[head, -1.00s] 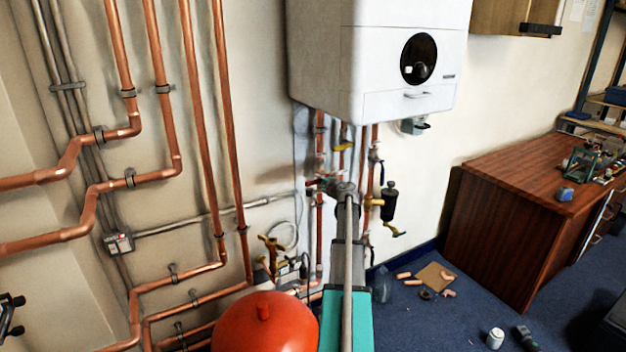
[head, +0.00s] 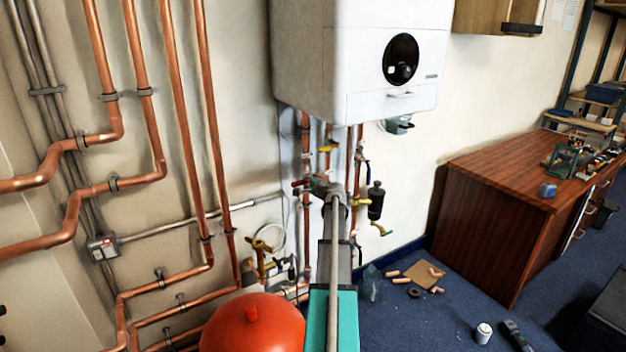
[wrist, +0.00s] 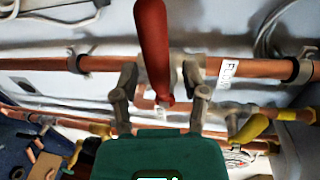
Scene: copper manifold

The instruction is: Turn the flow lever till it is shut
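The red flow lever (wrist: 153,50) shows large in the wrist view, running from the top edge down to between my fingers. It crosses in front of a copper pipe with a white label reading FLOW (wrist: 225,73). My gripper (wrist: 162,82) is open, with one finger on each side of the lever's lower end and visible gaps between. In the head view the red lever (head: 299,183) shows only in part, under the boiler and left of my gripper (head: 329,188). My arm hides the rest of the valve.
The white boiler (head: 360,60) hangs just above. Yellow-handled valves (head: 381,230) and a black cylinder fitting (head: 376,200) are close on the right. A brass tap (head: 260,246) and red vessel (head: 252,325) are left and below. Loose copper pieces lie on the floor.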

